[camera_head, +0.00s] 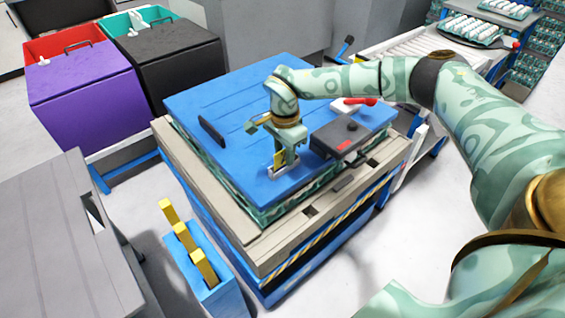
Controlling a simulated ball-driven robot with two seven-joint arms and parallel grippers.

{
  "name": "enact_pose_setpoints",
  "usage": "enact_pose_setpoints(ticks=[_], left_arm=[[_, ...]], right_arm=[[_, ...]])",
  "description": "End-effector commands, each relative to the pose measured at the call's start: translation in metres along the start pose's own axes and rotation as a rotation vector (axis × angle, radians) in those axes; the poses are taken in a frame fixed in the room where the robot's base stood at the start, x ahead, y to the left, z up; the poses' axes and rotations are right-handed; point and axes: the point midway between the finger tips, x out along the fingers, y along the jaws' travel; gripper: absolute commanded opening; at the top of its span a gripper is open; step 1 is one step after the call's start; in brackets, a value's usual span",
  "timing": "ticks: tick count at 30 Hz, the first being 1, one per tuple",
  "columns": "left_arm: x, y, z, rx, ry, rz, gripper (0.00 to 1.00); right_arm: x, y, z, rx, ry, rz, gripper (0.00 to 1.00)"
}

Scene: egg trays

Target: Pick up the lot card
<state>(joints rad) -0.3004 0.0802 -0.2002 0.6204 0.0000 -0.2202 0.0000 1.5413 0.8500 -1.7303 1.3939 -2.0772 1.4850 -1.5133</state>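My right gripper (283,160) points down at the blue top (235,100) of the stack on the pallet, near its front edge. A small pale, flat piece with a yellow part, possibly the lot card (279,171), lies at its fingertips. The fingers partly cover it, and I cannot tell whether they are closed on it. My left gripper is not in view.
A dark device (342,138) with a red label sits right of the gripper, with a red-handled tool (357,102) behind it. A black handle (211,131) is at left. A blue holder (202,277) with yellow-topped pieces stands in front. Purple (85,92) and black bins stand back left.

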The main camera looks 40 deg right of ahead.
Motion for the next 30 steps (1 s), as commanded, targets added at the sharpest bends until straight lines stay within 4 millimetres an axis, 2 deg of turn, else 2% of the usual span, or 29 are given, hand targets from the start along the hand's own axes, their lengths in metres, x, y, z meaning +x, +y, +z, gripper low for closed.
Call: enact_pose_setpoints(ticks=[5, 9, 22, 26, 30], left_arm=[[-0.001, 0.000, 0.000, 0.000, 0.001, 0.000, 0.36], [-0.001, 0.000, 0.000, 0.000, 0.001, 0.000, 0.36], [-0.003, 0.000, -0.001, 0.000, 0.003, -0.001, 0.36], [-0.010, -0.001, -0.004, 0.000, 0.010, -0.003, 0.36], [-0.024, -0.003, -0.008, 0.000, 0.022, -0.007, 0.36]], right_arm=[[-0.001, -0.001, 0.000, 0.000, 0.000, -0.003, 0.30], [-0.001, 0.000, 0.000, 0.000, 0.000, -0.003, 0.00], [-0.005, 0.000, 0.000, 0.000, 0.000, -0.003, 0.00], [-0.020, -0.001, 0.000, 0.000, 0.000, -0.006, 0.00], [-0.046, 0.005, 0.004, -0.003, -0.001, -0.007, 0.00]])
